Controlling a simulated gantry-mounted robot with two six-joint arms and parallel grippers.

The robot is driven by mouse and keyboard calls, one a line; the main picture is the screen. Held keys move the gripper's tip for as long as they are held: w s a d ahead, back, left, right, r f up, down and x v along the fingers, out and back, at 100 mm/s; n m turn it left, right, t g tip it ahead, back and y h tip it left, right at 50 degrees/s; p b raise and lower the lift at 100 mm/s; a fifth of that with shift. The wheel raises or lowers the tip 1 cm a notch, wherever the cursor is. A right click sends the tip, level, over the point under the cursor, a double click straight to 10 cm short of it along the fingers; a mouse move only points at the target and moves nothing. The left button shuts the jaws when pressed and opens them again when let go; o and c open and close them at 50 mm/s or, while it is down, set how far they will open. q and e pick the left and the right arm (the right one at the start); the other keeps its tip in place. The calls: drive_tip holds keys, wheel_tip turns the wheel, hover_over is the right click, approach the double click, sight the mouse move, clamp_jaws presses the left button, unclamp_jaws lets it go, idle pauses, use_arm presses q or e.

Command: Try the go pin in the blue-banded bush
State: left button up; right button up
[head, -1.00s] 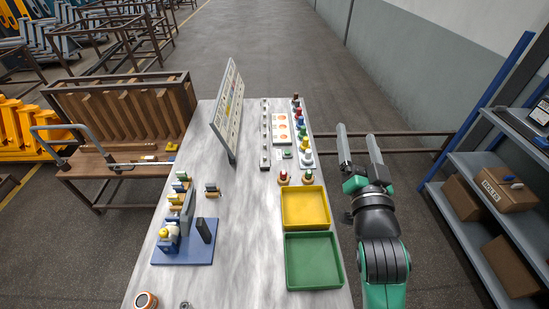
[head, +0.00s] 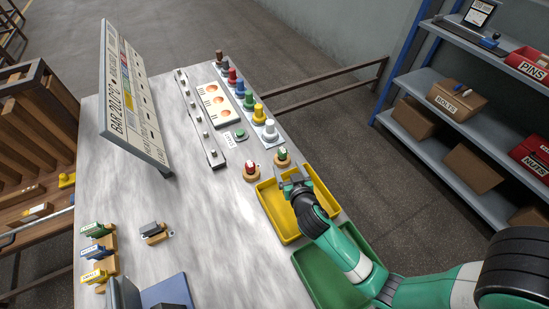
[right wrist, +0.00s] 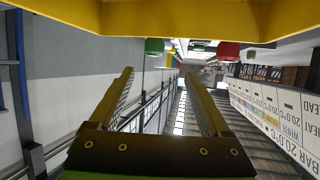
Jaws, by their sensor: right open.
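Two small handled pieces stand on round wooden bases by the yellow tray: one with a red top (head: 250,172) and one with a green top (head: 282,157). Which is the go pin cannot be read; both tops also show in the right wrist view, green (right wrist: 154,46) and red (right wrist: 228,50). My right gripper (head: 290,173) is open and empty, low over the yellow tray, just in front of the green-topped piece. A blue-topped piece (head: 240,90) stands in a row of coloured ones. I cannot make out a blue-banded bush. My left gripper is out of view.
The yellow tray (head: 267,203) and green tray (head: 312,285) lie along the table's right edge. A sign board (head: 135,100) stands upright at left. Labelled blocks (head: 97,250) stand at front left. The middle of the marble table (head: 200,210) is clear.

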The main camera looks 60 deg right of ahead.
sight(284, 155)
drive_tip(key=shift+s+f, duration=0.4)
drive_tip(key=shift+f, duration=0.4)
drive_tip(key=shift+w+d+r, duration=0.15)
drive_tip(key=shift+w+d, duration=0.1)
drive_tip(key=shift+d, duration=0.05)
drive_tip(key=shift+w+d+f+b, duration=0.2)
drive_tip(key=shift+d+f+b, duration=0.05)
drive_tip(key=shift+b, duration=0.05)
drive_tip(key=b+x, duration=0.1)
drive_tip(key=x, duration=0.4)
drive_tip(key=shift+w+d, duration=0.2)
drive_tip(key=b+x, duration=0.1)
drive_tip(key=x, duration=0.3)
drive_tip(key=shift+s+d+f+b, duration=0.1)
drive_tip(key=shift+d+b, duration=0.2)
drive_tip(key=shift+w+d+f, duration=0.1)
drive_tip(key=shift+w+d, duration=0.2)
drive_tip(key=shift+w, duration=0.05)
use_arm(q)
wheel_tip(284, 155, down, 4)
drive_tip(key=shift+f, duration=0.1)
use_arm(e)
drive_tip(key=shift+c, duration=0.3)
clamp_jaws()
